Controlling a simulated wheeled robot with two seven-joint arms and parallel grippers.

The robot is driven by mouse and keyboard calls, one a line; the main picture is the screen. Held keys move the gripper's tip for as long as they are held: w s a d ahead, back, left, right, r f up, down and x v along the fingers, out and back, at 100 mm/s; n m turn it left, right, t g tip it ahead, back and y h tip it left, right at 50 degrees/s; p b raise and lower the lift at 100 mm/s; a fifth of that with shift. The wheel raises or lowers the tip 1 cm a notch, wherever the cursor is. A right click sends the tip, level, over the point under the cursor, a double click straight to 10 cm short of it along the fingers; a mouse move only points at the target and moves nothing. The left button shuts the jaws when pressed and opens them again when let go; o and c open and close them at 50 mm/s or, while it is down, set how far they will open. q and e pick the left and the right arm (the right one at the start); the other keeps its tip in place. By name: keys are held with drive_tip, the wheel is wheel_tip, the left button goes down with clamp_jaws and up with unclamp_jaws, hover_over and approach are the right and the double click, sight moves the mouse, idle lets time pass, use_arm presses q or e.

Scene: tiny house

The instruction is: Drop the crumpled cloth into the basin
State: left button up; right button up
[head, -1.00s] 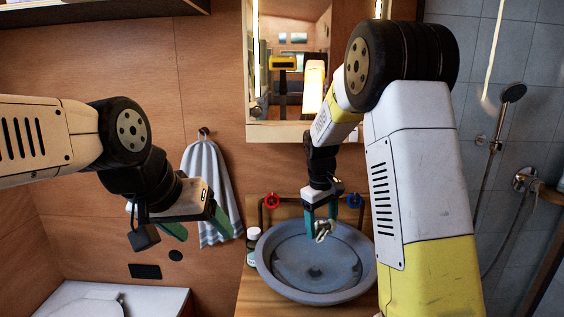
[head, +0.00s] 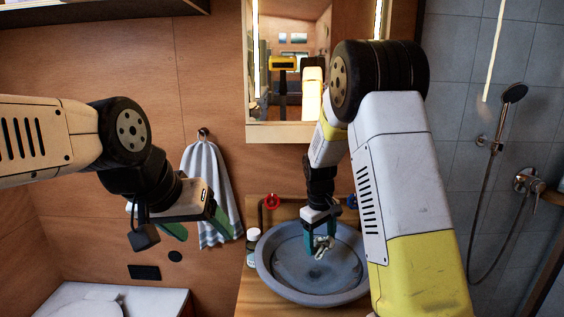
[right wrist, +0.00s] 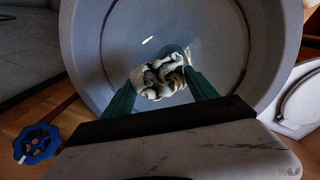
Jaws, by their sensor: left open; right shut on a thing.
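The crumpled cloth (head: 322,246) is a small pale, greyish bundle. My right gripper (head: 320,248) is shut on it and points down over the basin. In the right wrist view the cloth (right wrist: 158,76) sits between the green fingertips (right wrist: 160,88), with the basin's inside behind it. The grey round basin (head: 310,288) stands on the wooden counter, and its drain shows partly behind the cloth in the wrist view. Whether the cloth touches the basin floor I cannot tell. My left gripper (head: 202,232) is open and empty, near the wall, left of the basin.
A small bottle (head: 252,247) stands left of the basin. A red tap handle (head: 271,201) and a blue one (head: 352,201) are behind it. A striped towel (head: 207,180) hangs on the wall. A mirror (head: 293,131) is above. A shower head (head: 513,93) is at right.

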sight(319, 244)
drive_tip(key=o, duration=1.3)
drive_tip(key=shift+s+a+r, duration=0.15)
drive_tip(key=shift+r, duration=1.85)
drive_tip(key=shift+s+a+r, duration=0.15)
drive_tip(key=shift+r, duration=1.85)
drive_tip(key=s+d+r+m+t+y, duration=0.1)
drive_tip(key=s+r, duration=0.3)
drive_tip(key=s, duration=0.4)
drive_tip(key=s+d+r+m+t+y, duration=0.1)
drive_tip(key=s+r+m+t, duration=0.1)
drive_tip(key=s+r, duration=0.3)
drive_tip(key=s+d+r+m+t+y, duration=0.1)
drive_tip(key=s+r+m+t, duration=0.1)
drive_tip(key=s, duration=0.9)
drive_tip(key=shift+s+d+r+m, duration=0.1)
drive_tip(key=shift+r+m, duration=0.3)
drive_tip(key=shift+r, duration=0.2)
drive_tip(key=shift+s+d+r+m, duration=0.1)
drive_tip(key=shift+r+m, duration=0.3)
drive_tip(key=shift+r, duration=0.2)
